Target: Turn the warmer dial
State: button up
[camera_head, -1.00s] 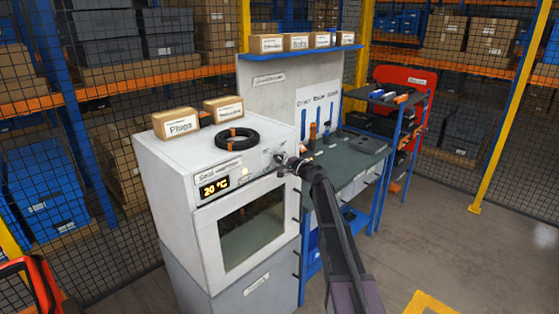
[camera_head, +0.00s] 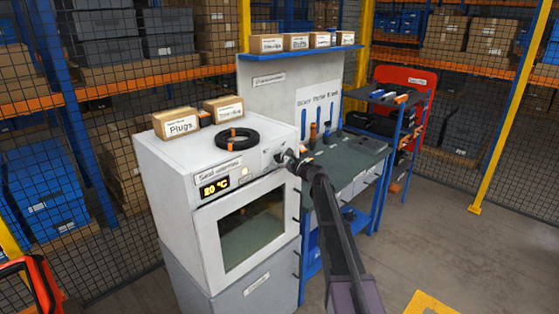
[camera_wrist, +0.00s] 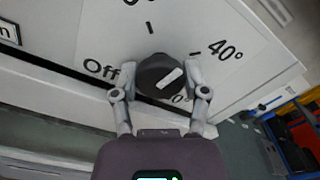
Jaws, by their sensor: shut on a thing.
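The warmer (camera_head: 170,177) is a white cabinet with a glass door and a lit display (camera_head: 215,187) that reads 20 °C. Its dial (camera_wrist: 160,75) is a dark round knob with a white pointer mark, seen in the wrist view between "Off" on the left and "40°" on the right. The pointer mark slants up to the right. My gripper (camera_wrist: 158,82) is shut on the dial, one finger on each side. In the head view my gripper (camera_head: 287,160) is at the panel's right end and mostly hides the dial.
A black coil (camera_head: 237,138) and two cartons, one marked Plugs (camera_head: 177,124), sit on top of the warmer. A workbench (camera_head: 350,155) with tools stands to the right. The floor (camera_head: 450,230) at right is open.

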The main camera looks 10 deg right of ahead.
jog(key=m, duration=0.6)
jog(key=shift+a, duration=0.1)
jog(key=m, duration=1.7)
dwell(0.4)
jog(key=o, duration=1.1)
jog(key=shift+o, duration=0.2)
